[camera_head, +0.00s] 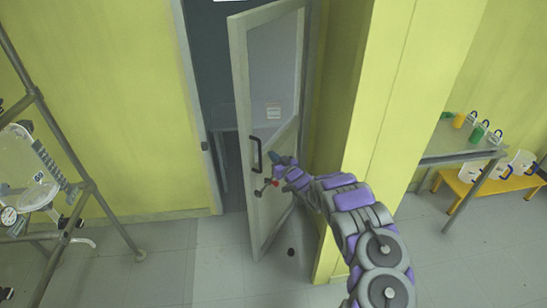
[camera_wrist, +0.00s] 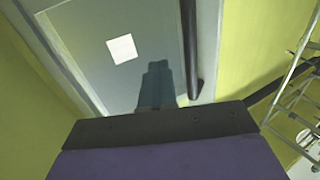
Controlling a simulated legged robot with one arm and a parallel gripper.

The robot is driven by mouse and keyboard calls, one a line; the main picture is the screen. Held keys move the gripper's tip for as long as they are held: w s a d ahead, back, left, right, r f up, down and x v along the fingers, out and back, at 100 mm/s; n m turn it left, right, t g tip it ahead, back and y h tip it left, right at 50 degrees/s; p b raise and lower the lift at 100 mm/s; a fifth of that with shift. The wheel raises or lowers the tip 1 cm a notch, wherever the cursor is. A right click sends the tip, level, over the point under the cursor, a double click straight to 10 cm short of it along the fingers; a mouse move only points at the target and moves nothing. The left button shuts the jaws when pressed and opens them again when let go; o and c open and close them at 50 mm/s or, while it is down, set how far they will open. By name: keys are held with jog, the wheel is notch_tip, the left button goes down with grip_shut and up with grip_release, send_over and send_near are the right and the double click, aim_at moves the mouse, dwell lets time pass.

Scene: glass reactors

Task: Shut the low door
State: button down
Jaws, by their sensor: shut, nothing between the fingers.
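The grey-framed glass door (camera_head: 243,100) stands open in the head view, swung out from the dark doorway (camera_head: 205,75) on its left. My gripper (camera_head: 283,162) is in front of the door's lower half, just right of the handle. In the wrist view the shut, empty fingers (camera_wrist: 155,84) point at the door pane (camera_wrist: 90,45), beside a dark bar (camera_wrist: 190,50). I cannot tell whether they touch the door.
A yellow wall corner (camera_head: 365,100) stands right of the door. A metal frame with glass reactor (camera_head: 35,180) is at the left. A table (camera_head: 455,145) and a low yellow bench (camera_head: 480,187) with containers are at the right. Floor (camera_head: 215,255) before the doorway is clear, with a small dark stop (camera_head: 291,252) near the door.

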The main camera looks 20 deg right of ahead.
jog(key=shift+a+r, duration=0.1)
jog(key=shift+a, duration=0.5)
jog(key=shift+d, duration=0.1)
jog(key=shift+d, duration=0.3)
jog(key=c, duration=1.8)
grip_release()
jog(key=o, duration=0.6)
jog(key=shift+a, duration=0.35)
jog(key=shift+o, duration=0.2)
jog(key=shift+d, duration=0.1)
